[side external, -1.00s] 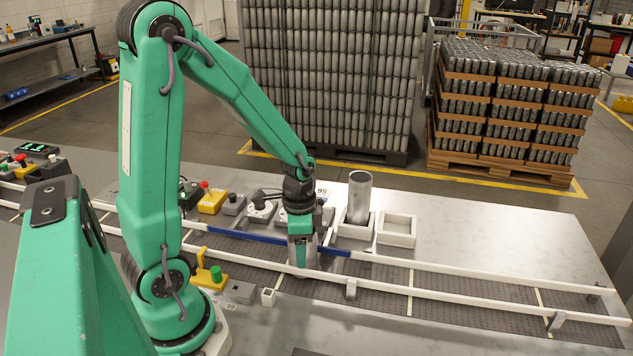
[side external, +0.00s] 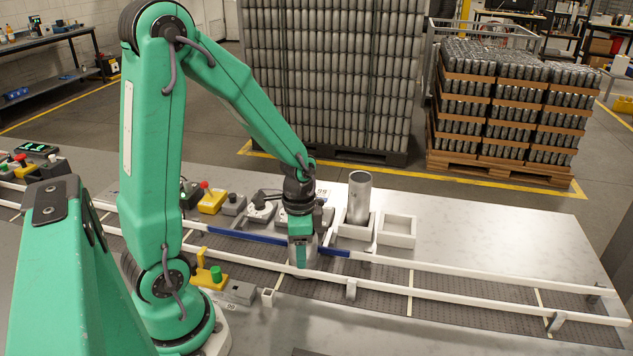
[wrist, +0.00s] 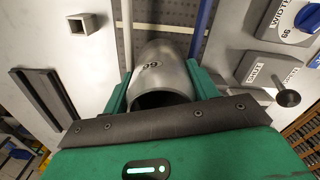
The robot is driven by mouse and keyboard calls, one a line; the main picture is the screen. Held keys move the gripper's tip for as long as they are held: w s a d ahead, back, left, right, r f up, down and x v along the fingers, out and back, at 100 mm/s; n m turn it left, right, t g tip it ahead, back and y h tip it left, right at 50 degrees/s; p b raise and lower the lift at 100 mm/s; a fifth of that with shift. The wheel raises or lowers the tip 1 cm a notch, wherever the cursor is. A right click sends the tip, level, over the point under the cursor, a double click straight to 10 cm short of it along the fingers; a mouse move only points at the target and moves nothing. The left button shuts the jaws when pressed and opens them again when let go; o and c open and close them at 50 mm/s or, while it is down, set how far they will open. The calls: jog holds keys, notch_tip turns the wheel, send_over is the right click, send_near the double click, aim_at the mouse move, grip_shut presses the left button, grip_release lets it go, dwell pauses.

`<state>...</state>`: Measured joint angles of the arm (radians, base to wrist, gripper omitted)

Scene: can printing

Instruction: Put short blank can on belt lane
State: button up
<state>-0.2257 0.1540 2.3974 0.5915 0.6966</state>
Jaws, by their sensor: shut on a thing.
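A short grey metal can (wrist: 160,70) fills the space between my two jaws in the wrist view, its dark open top towards the camera and a dark mark on its side. In the side view the can (side external: 312,250) shows partly behind my gripper (side external: 302,258), which is shut on it. The can is upright over the dark belt lane (side external: 385,287), between its white and blue guide rails. Whether its base touches the belt is hidden.
A tall metal can (side external: 359,198) stands in a white square holder (side external: 354,230). An empty white holder (side external: 397,231) is to its right. Switch boxes (side external: 261,208) line the far side of the belt. The belt to the right is clear.

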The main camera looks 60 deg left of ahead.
jog(key=shift+s+f, duration=0.15)
jog(key=shift+f, duration=0.5)
jog(key=o, duration=0.9)
jog(key=shift+c, duration=0.2)
jog(key=shift+r, duration=0.15)
jog(key=shift+o, duration=0.7)
jog(key=shift+r, duration=4.4)
